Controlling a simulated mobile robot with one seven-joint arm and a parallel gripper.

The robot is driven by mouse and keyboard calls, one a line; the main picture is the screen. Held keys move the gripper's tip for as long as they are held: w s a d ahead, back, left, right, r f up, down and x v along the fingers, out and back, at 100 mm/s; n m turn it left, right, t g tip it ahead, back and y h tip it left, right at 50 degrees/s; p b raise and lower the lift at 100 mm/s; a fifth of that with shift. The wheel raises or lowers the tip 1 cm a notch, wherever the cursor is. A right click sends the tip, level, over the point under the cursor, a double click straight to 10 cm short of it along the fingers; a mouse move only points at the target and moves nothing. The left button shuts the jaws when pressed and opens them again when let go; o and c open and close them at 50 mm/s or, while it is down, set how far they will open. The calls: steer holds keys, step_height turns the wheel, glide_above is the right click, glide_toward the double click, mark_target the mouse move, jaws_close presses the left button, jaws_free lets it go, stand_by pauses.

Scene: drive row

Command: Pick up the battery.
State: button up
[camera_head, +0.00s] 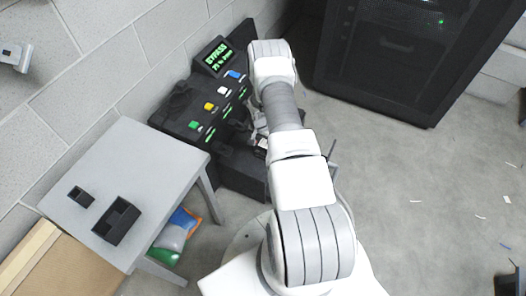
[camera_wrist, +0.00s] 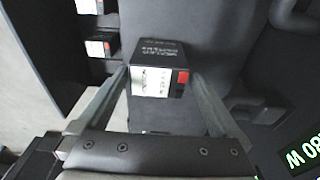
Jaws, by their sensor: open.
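In the wrist view, a black battery (camera_wrist: 160,70) with a white label and a red patch at its right corner sits at the middle. My gripper (camera_wrist: 160,76) is open, with one finger on each side of the battery. I cannot tell whether either finger touches it. Two similar black blocks with white and red labels show at the upper left, one at the top edge (camera_wrist: 90,7) and one below it (camera_wrist: 97,46). In the head view, my arm hides most of the gripper and the battery.
A black console (camera_head: 205,115) with coloured switches and a lit green display (camera_head: 214,57) stands by the wall. A grey table (camera_head: 150,165) holds a small dark block (camera_head: 81,196) and an open black holder (camera_head: 117,221). A dark cabinet (camera_head: 385,65) stands behind.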

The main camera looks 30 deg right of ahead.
steer(key=f+b, duration=0.1)
steer(key=f, duration=0.1)
steer(key=d+f+b, duration=0.1)
steer(key=f, duration=0.2)
steer(key=shift+w+f+b, duration=0.15)
steer(key=shift+b, duration=0.2)
jaws_close()
